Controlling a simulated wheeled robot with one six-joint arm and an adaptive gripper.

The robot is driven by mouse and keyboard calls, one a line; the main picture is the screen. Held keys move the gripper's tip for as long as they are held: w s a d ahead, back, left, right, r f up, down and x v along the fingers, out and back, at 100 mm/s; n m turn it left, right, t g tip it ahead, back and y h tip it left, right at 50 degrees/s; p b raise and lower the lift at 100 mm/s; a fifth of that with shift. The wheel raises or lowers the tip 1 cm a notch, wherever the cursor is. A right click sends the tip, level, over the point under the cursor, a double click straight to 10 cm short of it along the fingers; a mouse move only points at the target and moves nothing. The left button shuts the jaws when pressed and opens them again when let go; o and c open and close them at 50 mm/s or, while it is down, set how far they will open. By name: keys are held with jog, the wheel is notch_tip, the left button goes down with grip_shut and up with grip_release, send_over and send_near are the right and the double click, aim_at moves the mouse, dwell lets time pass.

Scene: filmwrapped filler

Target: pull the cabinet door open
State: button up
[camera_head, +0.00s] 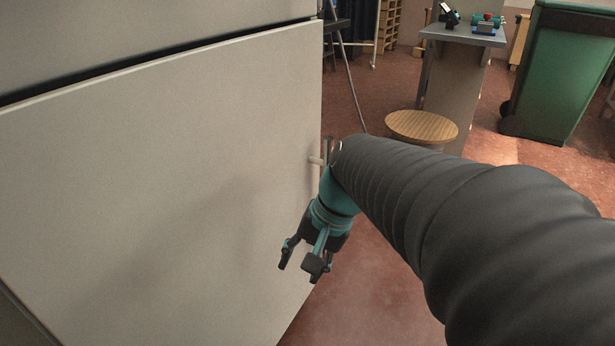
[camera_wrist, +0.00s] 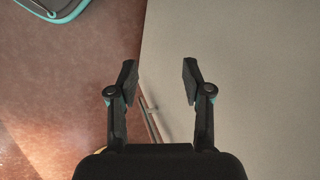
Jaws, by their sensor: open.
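The cabinet door (camera_head: 160,170) is a large flat beige panel filling the left of the head view. It also fills the right of the wrist view (camera_wrist: 250,80). A slim bar handle (camera_head: 327,148) stands off the door near its right edge; my arm hides its lower part. The handle also shows in the wrist view (camera_wrist: 151,122), between and behind my fingers. My gripper (camera_head: 303,266) is open and empty, pointing down in front of the door, below the visible part of the handle. In the wrist view the fingers (camera_wrist: 158,82) are wide apart, with nothing between their tips.
A round wooden stool (camera_head: 422,126) stands on the red floor beyond my arm. Behind it is a grey stand (camera_head: 455,90) with small items on top. A green wheeled bin (camera_head: 560,75) is at the back right. Open floor lies right of the door.

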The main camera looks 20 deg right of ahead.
jog(key=w+d+f+m+t+y, duration=0.2)
jog(key=w+d+m+y, duration=0.6)
jog(key=w+d+m, duration=0.25)
jog(key=w+d+f+m+t+y+b, duration=0.15)
jog(key=d+m+t, duration=0.25)
jog(key=d, duration=0.4)
jog(key=w+d+f+m+t, duration=0.15)
jog(key=d+m+t, duration=0.25)
jog(key=d, duration=0.4)
jog(key=r+x, duration=0.1)
jog(key=x, duration=1.3)
jog(key=shift+w, duration=0.25)
jog(key=shift+d, duration=0.1)
grip_shut()
